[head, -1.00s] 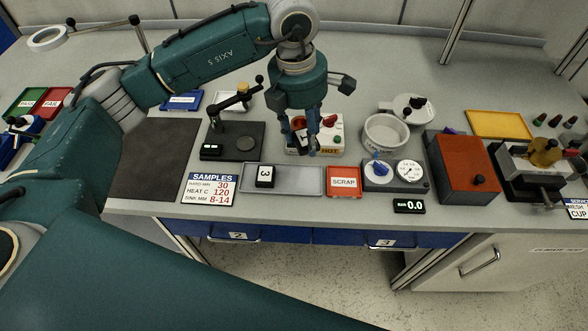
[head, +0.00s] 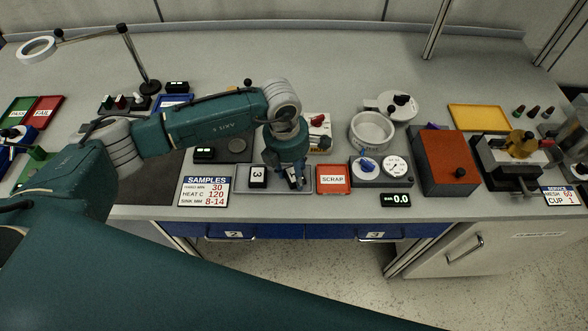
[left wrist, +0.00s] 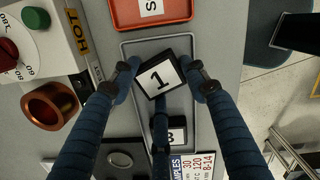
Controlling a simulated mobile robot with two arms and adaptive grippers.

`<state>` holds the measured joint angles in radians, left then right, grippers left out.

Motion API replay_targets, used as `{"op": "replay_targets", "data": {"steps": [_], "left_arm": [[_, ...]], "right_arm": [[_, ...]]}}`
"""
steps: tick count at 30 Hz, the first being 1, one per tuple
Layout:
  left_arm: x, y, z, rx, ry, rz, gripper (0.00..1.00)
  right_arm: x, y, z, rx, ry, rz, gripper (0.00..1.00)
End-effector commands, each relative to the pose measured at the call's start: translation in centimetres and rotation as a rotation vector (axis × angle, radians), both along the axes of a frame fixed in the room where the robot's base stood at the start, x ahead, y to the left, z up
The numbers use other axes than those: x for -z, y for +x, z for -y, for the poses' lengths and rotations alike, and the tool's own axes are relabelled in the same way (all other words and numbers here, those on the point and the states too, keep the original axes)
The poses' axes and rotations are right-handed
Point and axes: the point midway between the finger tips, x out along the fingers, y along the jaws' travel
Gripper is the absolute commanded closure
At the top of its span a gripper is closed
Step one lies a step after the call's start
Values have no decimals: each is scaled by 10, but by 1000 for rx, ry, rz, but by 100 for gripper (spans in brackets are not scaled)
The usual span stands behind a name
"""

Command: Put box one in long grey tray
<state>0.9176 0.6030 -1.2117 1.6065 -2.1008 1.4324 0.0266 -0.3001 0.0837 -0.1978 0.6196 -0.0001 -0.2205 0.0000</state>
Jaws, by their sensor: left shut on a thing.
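Box one, a black box with a white label reading 1 (left wrist: 160,82), is gripped between the fingers of my left gripper (left wrist: 165,80) in the left wrist view. It is turned at an angle to the long grey tray (left wrist: 148,49) and overlaps it; whether it touches the tray floor I cannot tell. In the head view my left gripper (head: 296,183) is over the right part of the long grey tray (head: 274,187) and mostly hides box one. Box three (head: 257,176) lies in the tray's left part; it also shows in the left wrist view (left wrist: 176,136). My right gripper is not in view.
The red scrap tray (head: 333,180) is close to the right of the grey tray. The samples sign (head: 204,191) is to its left. The hot plate unit (head: 319,131) stands behind my gripper, with a copper ring (left wrist: 48,104) beside it. The bench's front edge is near.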

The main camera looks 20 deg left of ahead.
Motion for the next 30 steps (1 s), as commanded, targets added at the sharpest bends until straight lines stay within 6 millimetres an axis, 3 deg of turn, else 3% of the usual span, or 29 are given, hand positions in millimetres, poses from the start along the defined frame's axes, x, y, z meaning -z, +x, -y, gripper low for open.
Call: {"op": "replay_targets", "data": {"steps": [7,8,10,23,26,30], "left_arm": [[4,0,0,0,-1,1,81],[3,0,0,0,-1,0,51],[2,0,0,0,-1,-1,37],[0,0,0,0,-1,-1,36],[-5,1,0,0,-2,2,36],[-27,-1,-2,1,-2,6,36]], "right_arm": [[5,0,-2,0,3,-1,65],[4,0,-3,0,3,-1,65],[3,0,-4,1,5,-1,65],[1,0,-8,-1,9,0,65],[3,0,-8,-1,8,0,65],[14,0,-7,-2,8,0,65]]}}
